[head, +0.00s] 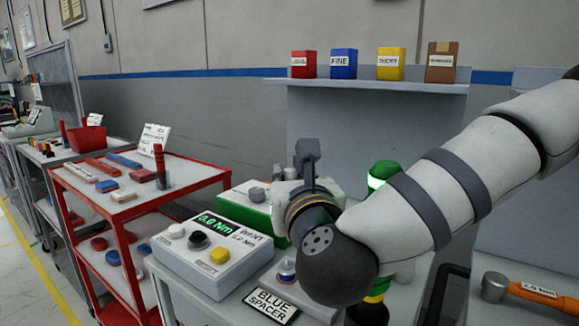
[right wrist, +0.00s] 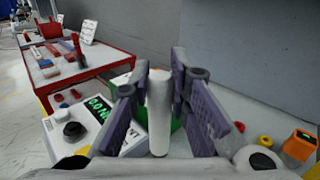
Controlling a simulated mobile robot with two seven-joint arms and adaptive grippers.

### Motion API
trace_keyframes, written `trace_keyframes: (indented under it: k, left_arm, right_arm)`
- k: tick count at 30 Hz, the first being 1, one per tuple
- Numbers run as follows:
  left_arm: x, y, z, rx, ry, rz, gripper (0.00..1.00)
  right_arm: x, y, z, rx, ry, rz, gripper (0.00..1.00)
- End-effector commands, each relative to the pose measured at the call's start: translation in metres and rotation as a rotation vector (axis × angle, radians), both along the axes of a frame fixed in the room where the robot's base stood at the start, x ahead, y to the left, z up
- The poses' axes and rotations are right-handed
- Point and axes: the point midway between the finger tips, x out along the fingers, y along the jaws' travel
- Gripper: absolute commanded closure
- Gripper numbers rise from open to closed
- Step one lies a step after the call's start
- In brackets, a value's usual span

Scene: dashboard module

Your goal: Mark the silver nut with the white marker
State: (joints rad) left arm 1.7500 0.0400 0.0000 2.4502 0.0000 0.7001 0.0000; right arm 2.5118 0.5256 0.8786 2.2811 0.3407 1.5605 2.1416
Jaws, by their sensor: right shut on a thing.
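My right gripper (head: 307,160) is raised over the workbench, its dark fingers pointing away from me. In the right wrist view the fingers (right wrist: 160,95) are shut on a white marker (right wrist: 159,115), which stands lengthwise between them. In the head view the marker is hidden or cannot be told from the gripper. I cannot pick out the silver nut with certainty. My left gripper is not in view.
A grey meter box (head: 200,262) reading 0.0 Nm stands left of my wrist. A green box (head: 243,207) is behind it. A red cart (head: 125,195) is at left. An orange-handled tool (head: 535,293) lies at right. Four labelled boxes stand on the shelf (head: 375,84).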

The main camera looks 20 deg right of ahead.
Motion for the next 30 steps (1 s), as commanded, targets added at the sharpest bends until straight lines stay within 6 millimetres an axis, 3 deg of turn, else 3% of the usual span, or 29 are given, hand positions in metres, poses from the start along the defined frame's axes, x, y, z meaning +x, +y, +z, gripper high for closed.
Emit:
trace_keyframes:
  k: [1, 12, 30]
  left_arm:
    - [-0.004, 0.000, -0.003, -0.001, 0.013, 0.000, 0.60]
    - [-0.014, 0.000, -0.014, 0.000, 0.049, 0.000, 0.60]
    - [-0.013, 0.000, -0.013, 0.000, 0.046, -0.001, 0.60]
  right_arm:
    - [0.001, 0.000, -0.011, 0.000, 0.011, 0.000, 1.00]
    - [0.001, 0.000, -0.039, 0.000, 0.008, 0.000, 1.00]
    - [0.000, 0.000, -0.039, 0.001, 0.001, -0.001, 1.00]
